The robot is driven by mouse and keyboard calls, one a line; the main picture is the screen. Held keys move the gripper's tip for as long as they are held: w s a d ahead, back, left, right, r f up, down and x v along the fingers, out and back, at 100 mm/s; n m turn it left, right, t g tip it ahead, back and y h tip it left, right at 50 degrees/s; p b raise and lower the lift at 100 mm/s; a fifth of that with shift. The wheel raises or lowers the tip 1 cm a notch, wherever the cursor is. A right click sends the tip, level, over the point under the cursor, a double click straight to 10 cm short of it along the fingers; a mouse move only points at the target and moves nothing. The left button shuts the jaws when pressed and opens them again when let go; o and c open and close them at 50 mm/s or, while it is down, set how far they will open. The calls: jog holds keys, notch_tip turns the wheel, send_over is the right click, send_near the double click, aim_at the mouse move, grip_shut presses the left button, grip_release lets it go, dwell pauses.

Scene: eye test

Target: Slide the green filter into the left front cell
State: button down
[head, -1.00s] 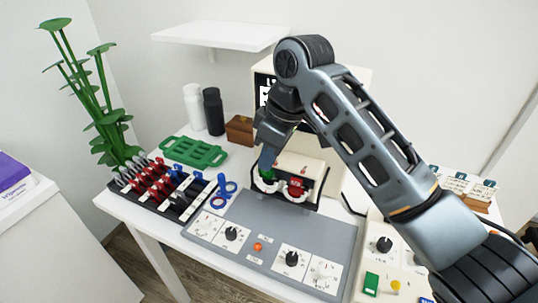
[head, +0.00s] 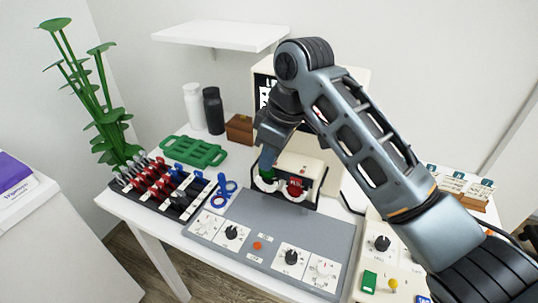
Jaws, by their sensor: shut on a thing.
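The green filter (head: 270,172) is at the left side of the black and cream frame with two round white cells, in the head view. My gripper (head: 267,161) is over it from above and is shut on it. The left front cell (head: 266,187) is a white ring just below the green filter. I cannot tell whether the filter is inside the cell or just above it, because the fingers and the ring hide its edges. The right cell (head: 297,195) has a red piece (head: 296,186) in it.
A grey console (head: 257,226) with dials lies in front. To the left are a dark rack (head: 155,192) of red, dark and clear pieces, blue rings (head: 222,188) and a green tray (head: 193,151). A white and a black bottle (head: 213,111) and a brown box (head: 239,129) stand behind.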

jog(key=shift+f, duration=0.45)
jog(key=shift+f, duration=0.35)
jog(key=shift+f, duration=0.75)
jog(key=c, duration=1.2)
grip_release()
jog(key=shift+o, duration=0.2)
jog(key=shift+r, duration=0.1)
jog(key=v, duration=0.7)
jog(key=shift+r+b, duration=0.35)
jog(key=shift+b, duration=0.05)
